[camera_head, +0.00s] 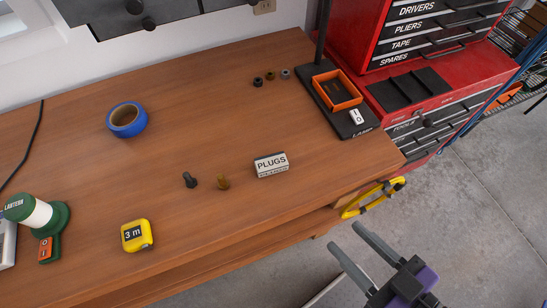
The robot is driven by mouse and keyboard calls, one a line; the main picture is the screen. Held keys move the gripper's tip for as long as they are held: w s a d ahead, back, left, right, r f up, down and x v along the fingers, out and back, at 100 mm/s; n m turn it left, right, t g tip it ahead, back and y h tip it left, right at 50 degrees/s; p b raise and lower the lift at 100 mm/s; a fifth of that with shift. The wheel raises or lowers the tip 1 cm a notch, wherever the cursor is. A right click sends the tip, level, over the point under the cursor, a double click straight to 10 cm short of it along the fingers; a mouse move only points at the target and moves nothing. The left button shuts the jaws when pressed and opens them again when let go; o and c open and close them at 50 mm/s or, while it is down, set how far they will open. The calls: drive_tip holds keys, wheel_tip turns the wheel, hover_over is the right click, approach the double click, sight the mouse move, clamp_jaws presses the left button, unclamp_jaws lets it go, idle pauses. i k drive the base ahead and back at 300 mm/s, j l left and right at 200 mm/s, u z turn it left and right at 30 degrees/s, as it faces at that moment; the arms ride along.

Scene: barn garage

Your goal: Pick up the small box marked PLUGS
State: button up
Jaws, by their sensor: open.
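The small white and dark box marked PLUGS (270,165) sits on the wooden workbench (200,120), right of the middle and a little back from its front edge. Its label faces up and toward me. My gripper (343,238) is at the lower right, past the bench's front edge, over the concrete floor. Its two grey fingers are apart with nothing between them. It is clear of the box, to the right and nearer in the picture.
A yellow tape measure (137,235), blue tape roll (126,120), lantern (38,213) and lamp base with orange tray (336,90) are on the bench. A yellow item (372,198) hangs at its front right. A red tool chest (440,90) stands right.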

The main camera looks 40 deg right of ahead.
sight(269, 164)
drive_tip(key=i+j+u, duration=0.6)
drive_tip(key=j+u, duration=0.15)
drive_tip(key=i+j+u, duration=0.15)
drive_tip(key=u, duration=0.2)
drive_tip(key=i+j+u, duration=0.3)
drive_tip(key=i+j+z, duration=0.1)
drive_tip(key=z, duration=0.25)
drive_tip(key=j+z, duration=0.15)
drive_tip(key=z, duration=0.2)
drive_tip(key=j+z, duration=0.15)
drive_tip(key=z, duration=0.35)
drive_tip(key=j+z, duration=0.2)
drive_tip(key=z, duration=0.25)
drive_tip(key=j+z, duration=0.15)
drive_tip(key=z, duration=0.35)
drive_tip(key=j+z, duration=0.2)
drive_tip(key=z, duration=0.3)
drive_tip(key=k+j+z, duration=0.1)
drive_tip(key=z, duration=0.35)
drive_tip(key=k+z, duration=0.25)
drive_tip(key=z, duration=0.2)
